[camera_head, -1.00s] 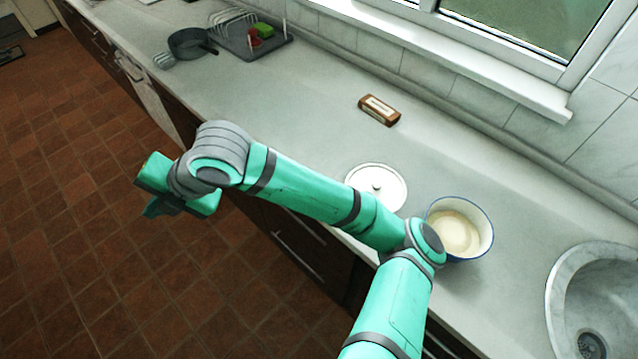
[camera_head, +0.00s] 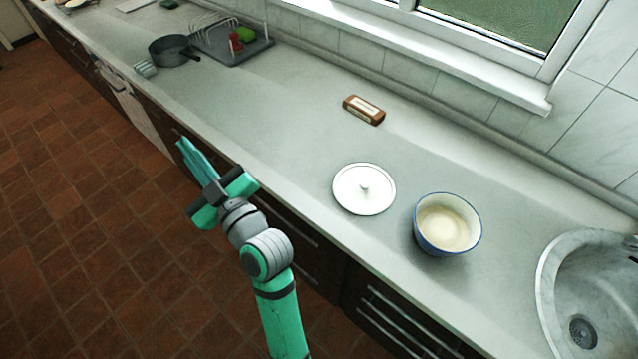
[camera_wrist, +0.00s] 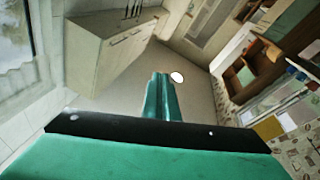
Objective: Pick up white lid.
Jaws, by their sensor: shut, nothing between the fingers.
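The white lid (camera_head: 364,189) lies flat on the counter with its small knob facing up.
A sink (camera_head: 590,290) is at the right. A dark pan (camera_head: 174,50) and a grey dish rack (camera_head: 235,45) stand at the far left. The counter between pan and lid is clear.

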